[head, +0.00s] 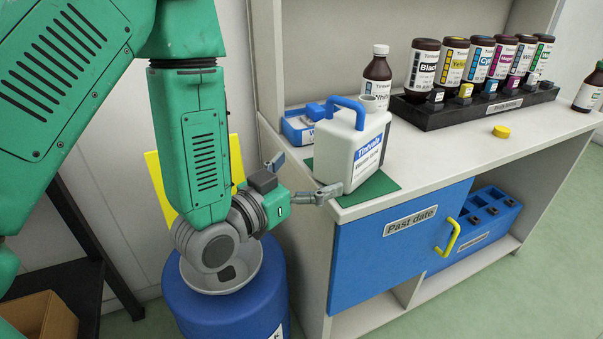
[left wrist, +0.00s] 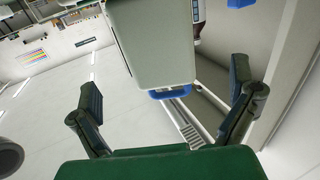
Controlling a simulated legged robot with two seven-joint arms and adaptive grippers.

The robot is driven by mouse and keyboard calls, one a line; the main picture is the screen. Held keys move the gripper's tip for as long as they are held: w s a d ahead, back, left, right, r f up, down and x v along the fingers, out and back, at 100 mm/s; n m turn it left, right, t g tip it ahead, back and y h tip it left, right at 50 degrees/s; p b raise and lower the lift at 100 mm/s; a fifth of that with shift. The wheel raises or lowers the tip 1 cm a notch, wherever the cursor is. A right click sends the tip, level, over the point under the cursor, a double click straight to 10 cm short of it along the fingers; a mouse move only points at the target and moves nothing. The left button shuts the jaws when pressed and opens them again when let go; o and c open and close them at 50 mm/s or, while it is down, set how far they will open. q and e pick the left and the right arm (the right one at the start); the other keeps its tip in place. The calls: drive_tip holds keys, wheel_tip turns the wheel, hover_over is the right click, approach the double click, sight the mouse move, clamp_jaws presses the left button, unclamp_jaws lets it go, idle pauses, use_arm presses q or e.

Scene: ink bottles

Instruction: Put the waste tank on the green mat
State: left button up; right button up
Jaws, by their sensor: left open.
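The waste tank (head: 352,150) is a white jug with a blue handle and a blue-and-white label. It stands upright on the green mat (head: 377,188) near the left front corner of the counter; the mat shows at its sides. My left gripper (head: 304,178) is open just left of the tank, and its near finger is close to the tank's lower front. Whether that finger touches is unclear. In the left wrist view the pale tank (left wrist: 152,45) lies ahead, between the spread fingers. My right gripper is not in view.
A blue box (head: 299,128) is behind the tank. A dark bottle (head: 377,75) and a black rack (head: 475,108) of ink bottles stand further back. A yellow cap (head: 501,132) lies on the counter. A blue drum (head: 228,307) is below my left arm.

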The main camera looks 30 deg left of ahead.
use_arm(q)
drive_tip(key=shift+v, duration=0.9)
wheel_tip(320, 180, down, 11)
drive_tip(key=s+g+y, duration=0.2)
drive_tip(key=s+g, duration=0.1)
drive_tip(key=g, duration=0.1)
drive_tip(key=s+a+f+n+g+y, duration=0.1)
drive_tip(key=s+a+f+g, duration=0.1)
drive_tip(key=s+f+g, duration=0.4)
drive_tip(key=s+a+f+n+g+y, duration=0.1)
drive_tip(key=s+f+g, duration=0.5)
drive_tip(key=s+f, duration=0.8)
drive_tip(key=s+a+y, duration=0.1)
drive_tip(key=s+a, duration=0.1)
drive_tip(key=shift+s+f+g, duration=0.35)
drive_tip(key=shift+g, duration=0.05)
drive_tip(key=shift+r, duration=0.1)
wheel_tip(320, 180, up, 3)
drive_tip(key=p, duration=0.3)
drive_tip(key=shift+w, duration=0.1)
